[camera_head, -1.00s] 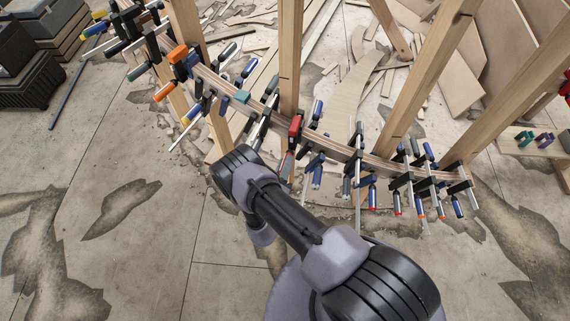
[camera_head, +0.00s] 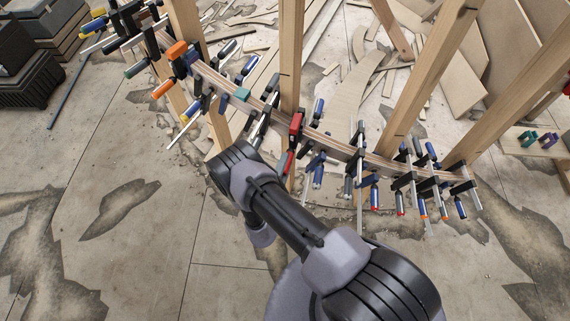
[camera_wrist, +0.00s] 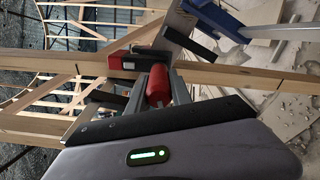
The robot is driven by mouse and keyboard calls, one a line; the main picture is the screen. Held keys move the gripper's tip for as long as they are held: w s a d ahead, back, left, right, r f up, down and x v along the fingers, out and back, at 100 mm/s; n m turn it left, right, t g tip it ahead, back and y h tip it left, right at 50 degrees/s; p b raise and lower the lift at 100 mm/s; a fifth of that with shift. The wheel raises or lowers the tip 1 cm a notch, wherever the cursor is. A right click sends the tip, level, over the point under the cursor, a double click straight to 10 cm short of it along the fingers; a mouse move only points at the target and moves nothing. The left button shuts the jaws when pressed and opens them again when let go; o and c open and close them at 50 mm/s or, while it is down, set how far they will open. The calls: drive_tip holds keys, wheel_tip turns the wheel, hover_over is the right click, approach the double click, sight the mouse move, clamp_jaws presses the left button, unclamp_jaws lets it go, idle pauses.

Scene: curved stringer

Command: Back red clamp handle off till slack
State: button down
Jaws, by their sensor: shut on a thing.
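The red clamp (camera_head: 296,124) sits on the curved laminated stringer (camera_head: 335,146) near its middle. Its red handle (camera_head: 287,162) hangs below the stringer in the head view. In the wrist view the red clamp head (camera_wrist: 121,66) is on the wood, and the red handle (camera_wrist: 158,85) stands between the two fingers of my gripper (camera_wrist: 155,92). My gripper is shut on this handle. In the head view my wrist hides the fingers. Whether the clamp pad presses on the wood cannot be told.
Several blue-handled clamps (camera_head: 375,196) line the stringer to the right; an orange clamp (camera_head: 177,52) and others crowd the left. Wooden posts (camera_head: 290,60) rise behind the stringer. A blue clamp (camera_wrist: 225,20) is close in the wrist view. The floor in front is open.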

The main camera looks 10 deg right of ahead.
drive_tip(key=n+b, duration=0.1)
drive_tip(key=n, duration=0.5)
drive_tip(key=shift+f+b, duration=0.15)
drive_tip(key=shift+b, duration=0.2)
drive_tip(key=n+b, duration=0.1)
drive_tip(key=n, duration=0.4)
drive_tip(key=shift+d, duration=0.1)
drive_tip(key=shift+s+n, duration=0.1)
drive_tip(key=shift+n, duration=0.4)
drive_tip(key=c, duration=1.1)
unclamp_jaws()
drive_tip(key=shift+c, duration=0.2)
drive_tip(key=p+v, duration=0.4)
drive_tip(key=v, duration=1.3)
drive_tip(key=shift+s, duration=0.15)
